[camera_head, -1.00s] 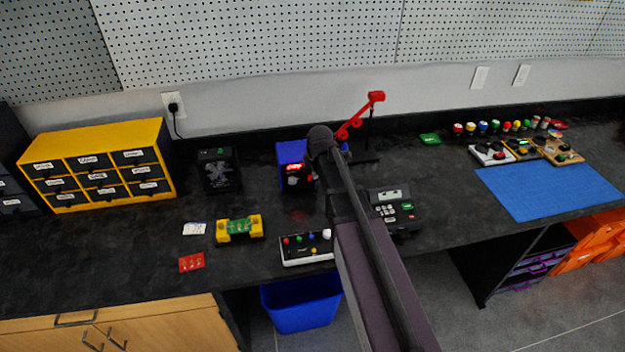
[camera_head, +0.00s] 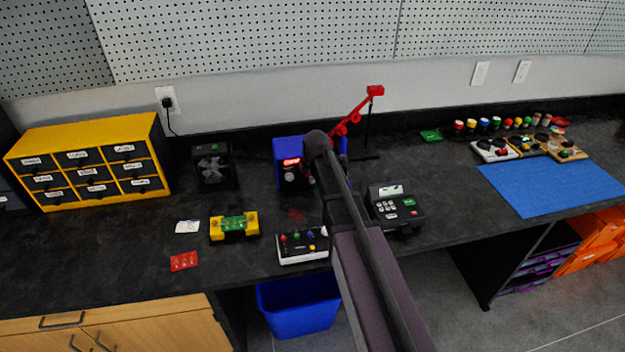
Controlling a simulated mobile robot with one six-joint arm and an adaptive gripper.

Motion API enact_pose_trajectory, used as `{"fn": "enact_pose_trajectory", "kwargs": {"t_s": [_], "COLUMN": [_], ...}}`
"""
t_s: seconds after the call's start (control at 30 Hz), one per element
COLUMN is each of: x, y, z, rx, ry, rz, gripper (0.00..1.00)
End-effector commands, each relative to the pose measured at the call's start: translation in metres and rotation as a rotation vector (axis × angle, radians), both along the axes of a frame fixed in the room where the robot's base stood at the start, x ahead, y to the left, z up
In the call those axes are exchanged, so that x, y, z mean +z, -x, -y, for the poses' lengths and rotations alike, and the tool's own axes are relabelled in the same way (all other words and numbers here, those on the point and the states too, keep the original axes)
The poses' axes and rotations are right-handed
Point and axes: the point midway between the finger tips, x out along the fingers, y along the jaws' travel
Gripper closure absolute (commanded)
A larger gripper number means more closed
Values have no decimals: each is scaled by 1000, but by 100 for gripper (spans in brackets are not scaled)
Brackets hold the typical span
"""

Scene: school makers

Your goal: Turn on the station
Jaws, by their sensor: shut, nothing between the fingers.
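The station (camera_head: 281,176) is a blue box with a dark front at the back middle of the bench. Its small display (camera_head: 291,162) glows bright red above a round knob (camera_head: 290,176), and a faint red glow lies on the bench before it. My arm crosses the view from the lower right and covers the station's right part. My gripper (camera_head: 309,173) is mostly hidden by my wrist. Only a dark bit shows close to the right of the station's front, shut and empty. I cannot tell whether it touches the station.
A black fan box (camera_head: 213,167) and yellow drawer cabinet (camera_head: 150,128) stand left. A white button box (camera_head: 302,257) and yellow-ended circuit board (camera_head: 234,226) lie in front. A black keypad device (camera_head: 397,208) is right of my arm; a red stand (camera_head: 350,120) rises behind.

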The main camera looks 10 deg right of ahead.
Motion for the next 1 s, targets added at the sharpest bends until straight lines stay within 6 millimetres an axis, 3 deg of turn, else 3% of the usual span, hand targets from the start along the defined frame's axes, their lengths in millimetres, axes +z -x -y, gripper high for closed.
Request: {"fn": "enact_pose_trajectory", "kwargs": {"t_s": [0.47,0.7,1.0], "x": [-41,-39,-40], "y": [-13,-44,-52], "z": [1,1,2], "rx": [-1,-1,-2], "ry": [0,0,0], "rz": [0,0,0], "gripper": [100,100,100]}}
